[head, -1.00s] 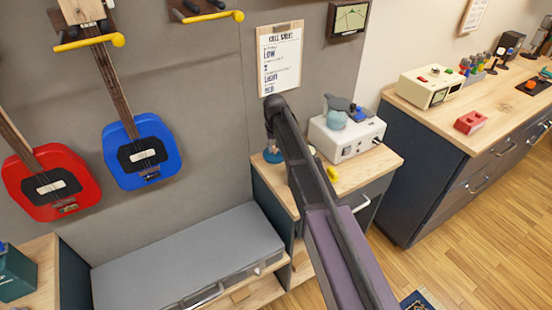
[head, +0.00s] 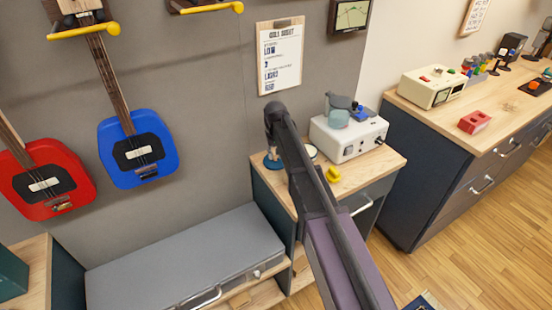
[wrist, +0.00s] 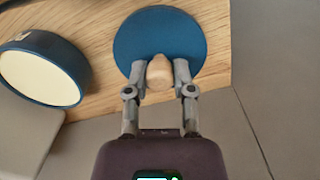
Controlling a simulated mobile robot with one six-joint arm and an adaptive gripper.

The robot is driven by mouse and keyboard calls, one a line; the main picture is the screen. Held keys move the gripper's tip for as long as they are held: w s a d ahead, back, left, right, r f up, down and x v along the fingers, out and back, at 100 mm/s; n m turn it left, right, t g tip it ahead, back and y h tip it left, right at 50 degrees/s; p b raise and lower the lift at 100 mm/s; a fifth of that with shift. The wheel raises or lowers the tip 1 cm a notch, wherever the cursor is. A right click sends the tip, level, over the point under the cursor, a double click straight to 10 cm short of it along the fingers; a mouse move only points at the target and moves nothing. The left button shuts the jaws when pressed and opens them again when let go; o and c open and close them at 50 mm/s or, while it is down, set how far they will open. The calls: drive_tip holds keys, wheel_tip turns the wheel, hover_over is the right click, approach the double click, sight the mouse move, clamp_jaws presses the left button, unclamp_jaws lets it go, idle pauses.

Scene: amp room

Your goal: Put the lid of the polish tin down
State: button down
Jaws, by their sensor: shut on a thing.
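In the wrist view my gripper (wrist: 159,66) is shut on the light knob (wrist: 159,74) of the polish tin lid, a flat blue disc (wrist: 160,30). The lid is over the wooden top near its edge; I cannot tell whether it touches the wood. The open polish tin (wrist: 45,70), blue with a cream filling, stands to the left, apart from the lid. In the head view part of the lid (head: 272,162) shows left of my arm and a sliver of the tin (head: 312,151) shows to its right.
A white box (head: 345,140) with a teal-grey item on it stands on the same wooden cabinet top (head: 375,160). A yellow object (head: 333,174) lies near its front. A grey wall is close behind, and a grey bench (head: 190,260) is lower left.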

drive_tip(key=shift+f, duration=0.25)
drive_tip(key=shift+c, duration=2.4)
unclamp_jaws()
drive_tip(key=shift+r, duration=0.15)
wheel_tip(320, 180, up, 12)
drive_tip(key=p, duration=1.2)
drive_tip(key=shift+s+d, duration=0.1)
drive_tip(key=s+d+m, duration=0.3)
drive_tip(key=s+d, duration=2)
drive_tip(key=s, duration=0.3)
